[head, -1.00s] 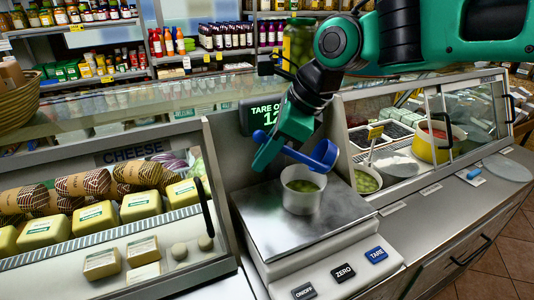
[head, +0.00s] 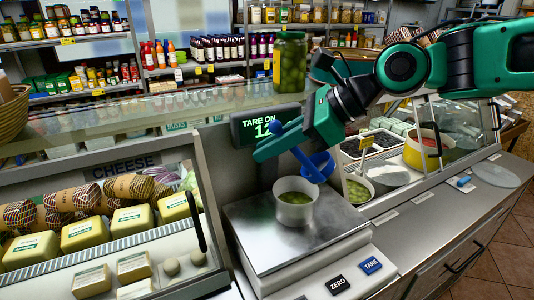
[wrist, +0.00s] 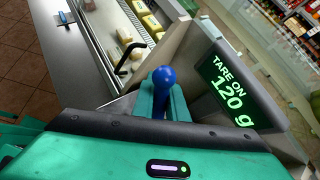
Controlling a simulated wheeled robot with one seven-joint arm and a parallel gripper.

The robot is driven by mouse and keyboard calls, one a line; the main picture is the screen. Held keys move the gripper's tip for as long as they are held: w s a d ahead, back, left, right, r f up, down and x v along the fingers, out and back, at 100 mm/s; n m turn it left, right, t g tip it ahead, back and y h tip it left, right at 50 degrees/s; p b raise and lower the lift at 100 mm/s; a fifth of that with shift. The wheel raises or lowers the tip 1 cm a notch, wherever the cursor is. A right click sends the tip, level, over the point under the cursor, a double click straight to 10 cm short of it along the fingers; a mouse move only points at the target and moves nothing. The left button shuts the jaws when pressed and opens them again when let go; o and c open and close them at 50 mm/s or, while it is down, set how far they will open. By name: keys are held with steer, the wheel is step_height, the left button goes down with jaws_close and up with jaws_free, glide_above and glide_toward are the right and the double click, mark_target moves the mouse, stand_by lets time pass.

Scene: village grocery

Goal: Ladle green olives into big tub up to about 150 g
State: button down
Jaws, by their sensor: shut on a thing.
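My gripper (head: 275,147) is shut on the handle of a blue ladle (head: 319,166). In the wrist view the handle's round blue end (wrist: 163,76) sticks out between the fingers. The ladle's bowl hangs just behind and right of the rim of a white tub (head: 294,212); whether it holds olives cannot be seen. The tub stands upright on the scale's steel plate (head: 258,246) with green olives inside. A container of green olives (head: 357,189) is in the counter to the right. The scale display (wrist: 233,91) reads "TARE ON 120 g" in the wrist view.
A cheese case (head: 120,225) stands on the left. A big jar of green olives (head: 289,64) stands on the glass counter behind. A yellow-banded pot (head: 424,150) is in the right case. A TARE button (head: 370,265) is on the scale's front.

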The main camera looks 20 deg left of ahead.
steer(key=shift+w+d+r+m+g+y, duration=0.15)
steer(key=shift+w+d+r+g+y, duration=0.15)
steer(key=shift+d+r+y, duration=0.55)
steer(key=shift+w+d+r+m+g+y, duration=0.2)
steer(key=shift+w+d+r+y, duration=0.15)
steer(key=shift+d+r+y, duration=0.5)
steer(key=shift+w+d+r+m+g+y, duration=0.1)
steer(key=shift+w+d+r+g+y, duration=0.15)
steer(key=shift+d+y, duration=0.35)
steer(key=shift+w+d+r+m+y, duration=0.1)
steer(key=shift+d+r+y, duration=0.35)
steer(key=shift+y, duration=0.3)
steer(key=shift+w+d+r+m+g+y, duration=0.15)
steer(key=shift+w+d+r+y, duration=0.1)
steer(key=shift+d+y, duration=0.35)
steer(key=shift+a, duration=0.1)
steer(key=s+d, duration=0.3)
steer(key=d, duration=0.5)
steer(key=s+d, duration=0.3)
steer(key=d, duration=0.5)
steer(key=shift+s+d, duration=0.3)
steer(key=shift+d, duration=0.1)
stand_by(2.3)
